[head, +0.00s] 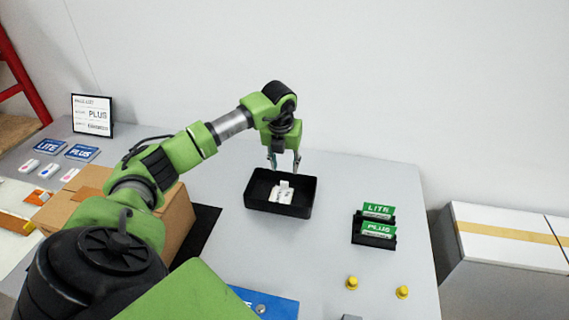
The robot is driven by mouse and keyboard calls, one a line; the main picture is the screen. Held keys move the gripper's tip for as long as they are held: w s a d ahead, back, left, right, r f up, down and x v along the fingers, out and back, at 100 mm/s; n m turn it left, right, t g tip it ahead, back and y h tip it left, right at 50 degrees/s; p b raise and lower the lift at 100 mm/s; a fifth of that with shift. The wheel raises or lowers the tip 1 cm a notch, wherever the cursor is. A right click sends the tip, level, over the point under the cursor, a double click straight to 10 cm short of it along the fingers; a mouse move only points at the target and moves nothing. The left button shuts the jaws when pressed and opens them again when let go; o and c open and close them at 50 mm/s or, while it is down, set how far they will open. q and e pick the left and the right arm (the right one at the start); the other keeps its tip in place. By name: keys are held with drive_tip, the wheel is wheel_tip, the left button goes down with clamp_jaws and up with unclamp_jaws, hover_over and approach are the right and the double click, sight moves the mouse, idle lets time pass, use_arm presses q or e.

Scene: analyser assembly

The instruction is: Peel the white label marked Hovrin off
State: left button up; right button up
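My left gripper (284,168) points down over the black tray (261,205), its two fingers apart with nothing seen between them. Small white pieces (283,193) lie in the tray below the fingertips; marks on them are too small to read. Several small white labels with coloured marks (47,171) lie at the far left of the table. I cannot read the name Hovrin on anything in view. My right gripper is not in view.
A cardboard box (176,218) stands beneath my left arm. A black holder (373,241) with green LITE and PLUS cards stands right of the tray. Yellow knobs (352,283) are at the front right. A sign (92,115) stands at the back left. The table behind the holder is clear.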

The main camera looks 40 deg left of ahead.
use_arm(q)
drive_tip(key=p+v, duration=0.2)
drive_tip(key=v, duration=0.1)
drive_tip(key=w+v, duration=0.1)
drive_tip(key=shift+s+a+r+p, duration=0.15)
drive_tip(key=shift+a+r+p, duration=0.1)
drive_tip(key=shift+r+p, duration=0.15)
drive_tip(key=shift+f, duration=0.1)
idle(0.8)
